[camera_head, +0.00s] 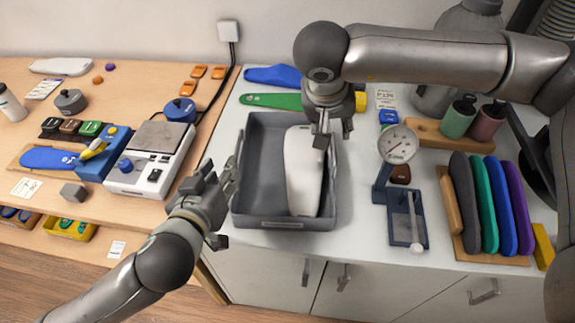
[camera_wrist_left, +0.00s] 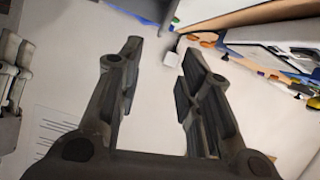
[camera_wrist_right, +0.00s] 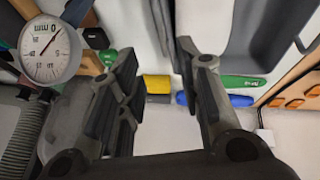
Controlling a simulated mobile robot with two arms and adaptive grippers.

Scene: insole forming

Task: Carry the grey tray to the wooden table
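The grey tray (camera_head: 262,165) sits on the white counter in the head view, with a long white form (camera_head: 302,175) lying in it. The wooden table (camera_head: 135,82) is to the left and carries several items. My left gripper (camera_head: 232,172) is open beside the tray's left wall; its wrist view shows the fingers (camera_wrist_left: 155,65) apart with nothing between them. My right gripper (camera_head: 322,138) is over the tray's right side. In its wrist view the fingers (camera_wrist_right: 145,50) are apart, with a grey edge between them, likely the tray's right wall; the tray (camera_wrist_right: 275,35) fills the upper right.
A white scale (camera_head: 150,165), a blue holder (camera_head: 95,165) and a blue insole (camera_head: 48,158) occupy the table's front. A dial gauge (camera_head: 397,145) and a rack of coloured insoles (camera_head: 490,205) stand right of the tray. Bare wood shows at the table's middle back.

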